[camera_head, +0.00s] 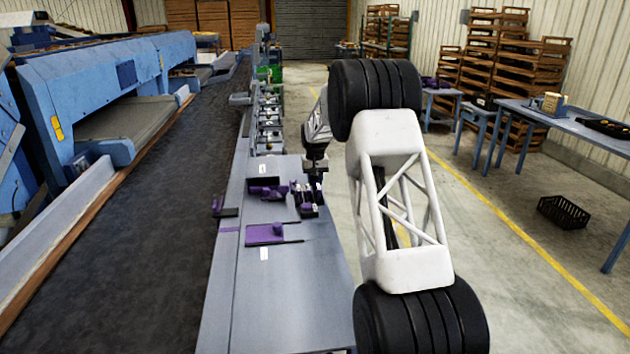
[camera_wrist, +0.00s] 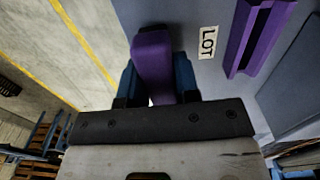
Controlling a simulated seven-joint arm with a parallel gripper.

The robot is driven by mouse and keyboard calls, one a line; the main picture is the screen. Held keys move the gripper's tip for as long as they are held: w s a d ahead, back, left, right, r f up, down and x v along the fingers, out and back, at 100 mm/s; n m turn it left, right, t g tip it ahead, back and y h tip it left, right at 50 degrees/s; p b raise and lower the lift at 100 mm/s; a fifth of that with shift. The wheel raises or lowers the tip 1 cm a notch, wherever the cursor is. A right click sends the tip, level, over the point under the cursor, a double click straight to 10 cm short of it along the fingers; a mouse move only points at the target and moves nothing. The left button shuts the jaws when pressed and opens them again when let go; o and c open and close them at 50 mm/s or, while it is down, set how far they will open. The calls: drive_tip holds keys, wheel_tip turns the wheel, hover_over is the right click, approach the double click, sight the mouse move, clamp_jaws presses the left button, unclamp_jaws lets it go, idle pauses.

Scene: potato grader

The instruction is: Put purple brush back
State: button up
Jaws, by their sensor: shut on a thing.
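My gripper (camera_wrist: 156,82) is shut on a purple handle, taken to be the purple brush (camera_wrist: 152,55), in the wrist view. Its blue fingers press on both sides of the handle. The lower part of the brush is hidden. In the head view my gripper (camera_head: 315,174) is low over the right side of the grey bench (camera_head: 240,290), just behind a dark rack with purple and white pieces (camera_head: 307,202). I cannot tell whether the brush touches the bench or the rack. A purple slotted bar (camera_wrist: 258,35) lies to the right of the held brush in the wrist view.
A flat purple piece with a dark handle (camera_head: 265,234) lies on the bench nearer the camera. Other purple pieces (camera_head: 268,191) lie left of the rack. A LOT label (camera_wrist: 207,42) is beside the bar. The bench front is clear; a dark conveyor (camera_head: 150,230) runs along its left.

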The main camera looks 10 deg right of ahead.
sight(315, 177)
idle(0.3)
drive_tip(key=o, duration=0.9)
drive_tip(key=shift+f, duration=0.15)
drive_tip(key=shift+c, duration=0.2)
wheel_tip(315, 177, up, 12)
idle(0.7)
drive_tip(key=shift+s+r, duration=0.1)
drive_tip(key=shift+r, duration=0.15)
